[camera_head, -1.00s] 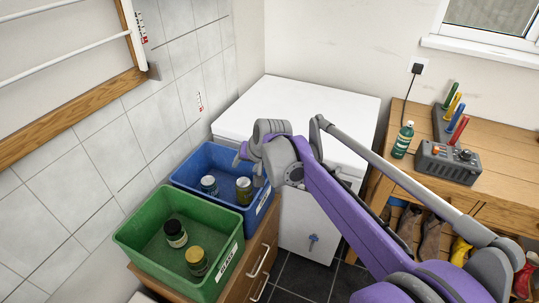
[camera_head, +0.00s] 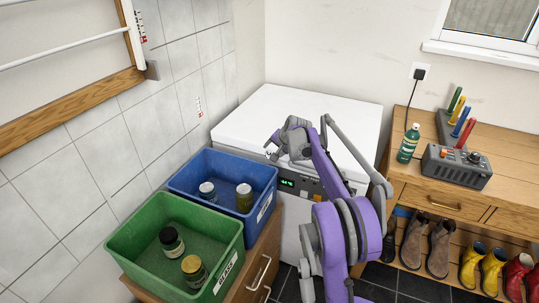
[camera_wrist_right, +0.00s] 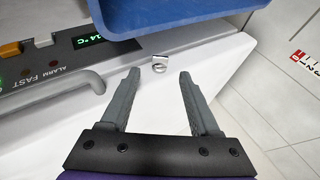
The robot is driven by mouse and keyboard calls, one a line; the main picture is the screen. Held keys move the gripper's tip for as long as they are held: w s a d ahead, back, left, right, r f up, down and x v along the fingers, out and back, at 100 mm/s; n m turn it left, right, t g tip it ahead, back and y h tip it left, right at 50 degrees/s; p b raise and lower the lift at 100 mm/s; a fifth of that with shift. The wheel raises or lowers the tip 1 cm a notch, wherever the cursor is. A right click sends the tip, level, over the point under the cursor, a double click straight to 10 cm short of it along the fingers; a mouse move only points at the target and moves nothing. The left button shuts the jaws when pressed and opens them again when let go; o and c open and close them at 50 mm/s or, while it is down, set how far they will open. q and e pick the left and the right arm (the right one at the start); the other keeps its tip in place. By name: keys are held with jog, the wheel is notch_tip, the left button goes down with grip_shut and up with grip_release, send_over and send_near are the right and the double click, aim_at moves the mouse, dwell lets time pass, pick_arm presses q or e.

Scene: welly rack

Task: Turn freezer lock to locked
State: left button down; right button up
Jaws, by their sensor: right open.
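The white chest freezer (camera_head: 300,112) stands in the corner, with a control panel and lit green display (camera_head: 287,182) on its front. In the right wrist view the display (camera_wrist_right: 88,41) is at the upper left. A small metal lock piece (camera_wrist_right: 160,64) sits on the white front, beside the panel's end. My right gripper (camera_head: 272,148) is over the freezer's front left edge. In the wrist view my right gripper (camera_wrist_right: 158,75) is open and empty, its fingertips either side of the lock piece and a little short of it. I cannot read the lock's setting. My left gripper is not in view.
A green bin (camera_head: 128,246) is nearer. A wooden bench (camera_head: 470,195) with boots underneath stands right.

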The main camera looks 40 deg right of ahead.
aim_at(267, 155)
jog(key=shift+x, duration=2.3)
grip_shut()
